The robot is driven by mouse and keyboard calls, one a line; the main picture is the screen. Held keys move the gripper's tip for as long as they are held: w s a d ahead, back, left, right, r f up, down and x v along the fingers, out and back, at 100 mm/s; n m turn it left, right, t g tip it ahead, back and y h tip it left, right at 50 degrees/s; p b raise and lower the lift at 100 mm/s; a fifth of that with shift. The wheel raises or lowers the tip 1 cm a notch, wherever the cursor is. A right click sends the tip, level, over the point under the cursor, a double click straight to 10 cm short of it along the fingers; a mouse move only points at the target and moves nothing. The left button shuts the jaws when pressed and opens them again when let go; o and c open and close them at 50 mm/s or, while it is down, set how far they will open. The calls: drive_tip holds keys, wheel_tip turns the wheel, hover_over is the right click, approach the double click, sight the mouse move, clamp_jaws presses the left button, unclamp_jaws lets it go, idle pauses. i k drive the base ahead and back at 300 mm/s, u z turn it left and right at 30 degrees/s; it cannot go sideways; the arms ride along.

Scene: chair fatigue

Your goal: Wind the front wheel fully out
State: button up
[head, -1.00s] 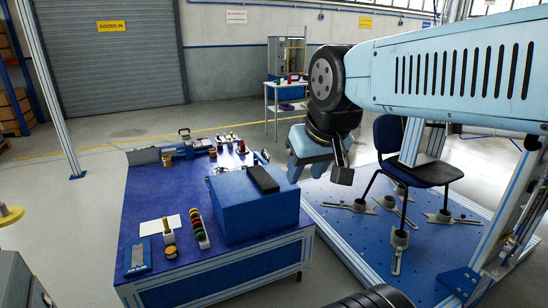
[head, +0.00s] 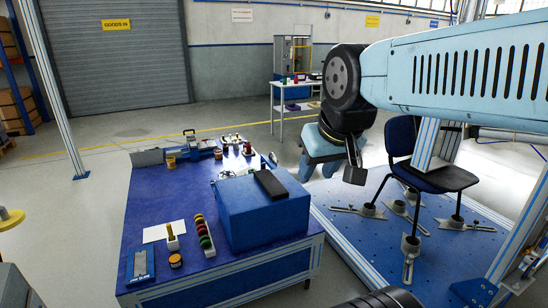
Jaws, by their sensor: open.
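My gripper (head: 328,165) hangs from the arm at the upper right of the head view, open and empty. It is in the air beyond the right side of the blue bench, apart from everything on it. No front wheel can be made out for certain. A small grey device with a blue body (head: 200,146), perhaps a vise, sits at the back of the bench. The dark chair (head: 440,175) stands on the blue test plate (head: 350,228) to the right, its feet held by grey clamps (head: 410,243).
The blue bench (head: 150,220) carries a large blue box (head: 265,215), a row of coloured buttons (head: 204,235), a white sheet and small pots. A white table (head: 292,85) stands far behind. Rig uprights stand at right.

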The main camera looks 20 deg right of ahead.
sight(274, 159)
drive_tip(key=z, duration=0.2)
drive_tip(key=i, duration=1.15)
drive_tip(key=z, duration=0.2)
